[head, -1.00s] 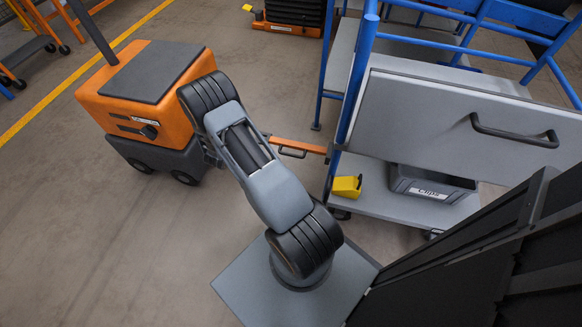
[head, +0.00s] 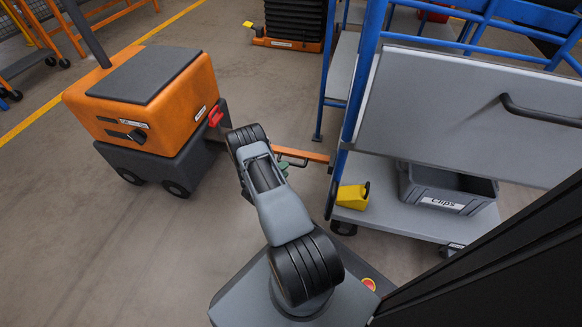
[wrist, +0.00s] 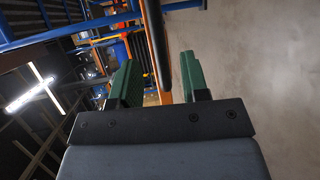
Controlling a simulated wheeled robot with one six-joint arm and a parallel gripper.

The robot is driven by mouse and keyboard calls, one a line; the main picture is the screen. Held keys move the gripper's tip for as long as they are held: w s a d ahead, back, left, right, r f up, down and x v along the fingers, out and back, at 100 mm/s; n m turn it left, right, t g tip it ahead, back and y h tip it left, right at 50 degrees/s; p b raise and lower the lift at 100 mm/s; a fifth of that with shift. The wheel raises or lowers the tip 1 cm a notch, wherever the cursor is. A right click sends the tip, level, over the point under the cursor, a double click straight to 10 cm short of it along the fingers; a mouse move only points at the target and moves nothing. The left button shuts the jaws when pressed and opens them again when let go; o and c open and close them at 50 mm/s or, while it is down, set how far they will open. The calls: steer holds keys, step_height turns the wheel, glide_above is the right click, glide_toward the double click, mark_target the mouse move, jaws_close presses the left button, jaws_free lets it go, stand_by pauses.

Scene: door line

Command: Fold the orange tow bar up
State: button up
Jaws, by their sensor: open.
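The orange tow bar (head: 312,156) runs out level from the blue cart's lower corner toward the orange tug. A dark handle (head: 291,163) is fixed along it. My arm hides the bar's tug end, so I cannot tell whether it is coupled. My gripper (wrist: 158,76) is open, with green fingers. In the wrist view the dark handle (wrist: 157,45) runs lengthwise in the gap between the fingers, with orange beside it. I cannot tell whether a finger touches it. In the head view only a bit of green fingertip shows beside the handle.
The orange tug (head: 150,100) stands at the left. The blue-framed cart (head: 345,130) is at the right, with a grey drop panel (head: 450,110), a yellow chock (head: 352,197) and a grey Clips bin (head: 450,190) on its lower deck. Floor is open at lower left.

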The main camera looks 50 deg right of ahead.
mark_target(290, 156)
steer(key=shift+w+d+f+b, duration=0.15)
steer(key=shift+d+b, duration=0.1)
steer(key=shift+d, duration=0.6)
steer(key=shift+d+f+b, duration=0.15)
steer(key=shift+d+b, duration=0.15)
steer(key=shift+d, duration=0.6)
steer(key=shift+w+d+f+b, duration=0.15)
steer(key=shift+d+b, duration=0.1)
steer(key=shift+d, duration=0.6)
steer(key=shift+c, duration=0.2)
jaws_close()
steer(key=shift+s, duration=0.1)
